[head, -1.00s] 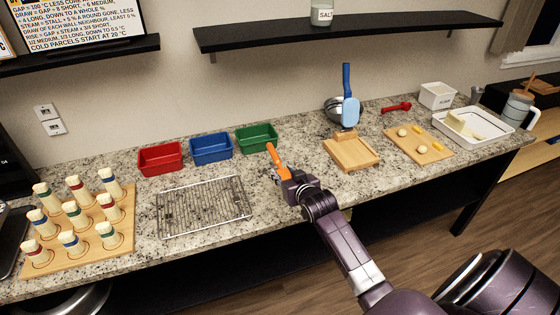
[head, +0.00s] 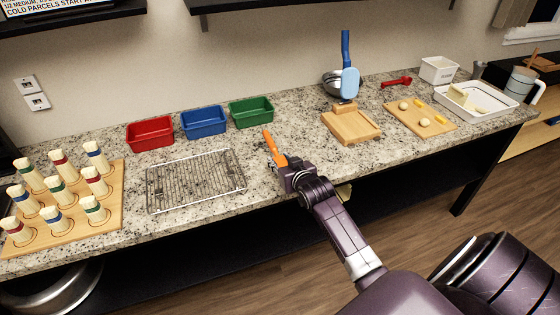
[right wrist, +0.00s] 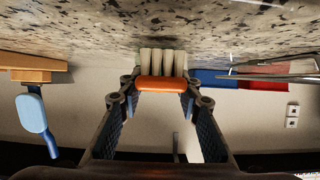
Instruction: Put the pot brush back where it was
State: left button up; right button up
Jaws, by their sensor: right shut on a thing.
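The pot brush (head: 274,150) has an orange handle that slants up and left from my right gripper (head: 286,170). In the right wrist view, my right gripper (right wrist: 160,90) is shut on the orange part (right wrist: 162,83) of the brush. Its pale bristles (right wrist: 162,62) point towards the counter, and I cannot tell whether they touch it. My right gripper is low over the front of the granite counter, to the right of the wire rack. My left gripper is not in view.
The wire rack (head: 196,181) lies left of the brush. Red (head: 150,134), blue (head: 204,122) and green (head: 251,112) bins stand behind. A wooden stand (head: 351,127) with an upright blue tool (head: 349,80) is to the right. A board of striped pegs (head: 110,205) is far left.

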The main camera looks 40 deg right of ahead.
jog(key=shift+f+b, duration=0.35)
jog(key=shift+f, duration=0.3)
dwell(0.4)
jog(key=o, duration=1.2)
jog(key=shift+o, duration=0.2)
